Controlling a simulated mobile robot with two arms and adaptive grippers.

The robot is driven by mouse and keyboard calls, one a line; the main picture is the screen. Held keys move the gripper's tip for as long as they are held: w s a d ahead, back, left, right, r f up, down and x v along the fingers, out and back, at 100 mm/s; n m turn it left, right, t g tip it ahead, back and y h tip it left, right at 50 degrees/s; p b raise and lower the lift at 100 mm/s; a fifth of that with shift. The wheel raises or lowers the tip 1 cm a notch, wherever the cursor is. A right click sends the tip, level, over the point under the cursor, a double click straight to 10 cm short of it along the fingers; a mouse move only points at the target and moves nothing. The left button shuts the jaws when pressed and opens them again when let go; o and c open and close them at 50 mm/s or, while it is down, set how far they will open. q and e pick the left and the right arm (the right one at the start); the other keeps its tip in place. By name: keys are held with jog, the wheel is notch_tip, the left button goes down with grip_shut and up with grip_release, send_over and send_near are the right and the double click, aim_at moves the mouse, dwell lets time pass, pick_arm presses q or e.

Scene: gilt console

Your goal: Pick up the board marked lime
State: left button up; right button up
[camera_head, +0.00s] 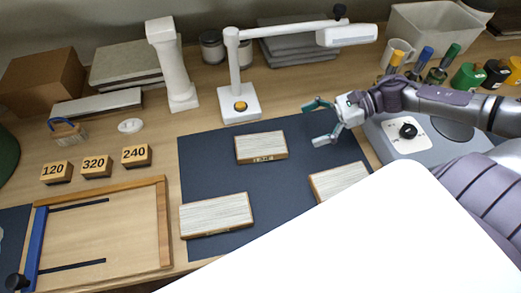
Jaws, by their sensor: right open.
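Three pale, wood-edged boards lie flat on a dark blue mat (210,160). The back board (261,146) has a small label on its front edge, too small to read surely. The front left board (216,213) has an edge whose marking I cannot read. The right board (338,178) is partly hidden by a white shape in front, so its label does not show. I cannot tell which is marked lime. My right gripper (317,122) is open and empty, over the mat's back right part, right of the back board and apart from it. My left gripper is out of view.
A white lamp (236,75) stands behind the mat. A grey device with a black knob (408,131) is on the right. A wooden frame (165,225) and blocks marked 120, 320 and 240 (135,155) are on the left. The mat's middle is clear.

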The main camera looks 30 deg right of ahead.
aim_at(261, 144)
jog(key=shift+w+a+f, duration=0.1)
jog(key=shift+a+f, duration=0.1)
jog(key=shift+a, duration=0.15)
jog(key=x, duration=0.7)
jog(key=shift+w+a+r, duration=0.1)
jog(key=shift+a+r, duration=0.05)
jog(key=shift+a, duration=0.05)
jog(key=p+x, duration=0.2)
jog(key=x, duration=0.2)
jog(key=shift+a, duration=0.4)
jog(key=shift+w+a+f, duration=0.1)
jog(key=shift+a+f, duration=0.25)
jog(key=shift+f, duration=0.1)
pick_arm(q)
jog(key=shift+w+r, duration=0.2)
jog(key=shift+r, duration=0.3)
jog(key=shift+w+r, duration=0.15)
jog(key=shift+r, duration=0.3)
pick_arm(e)
jog(key=c, duration=1.2)
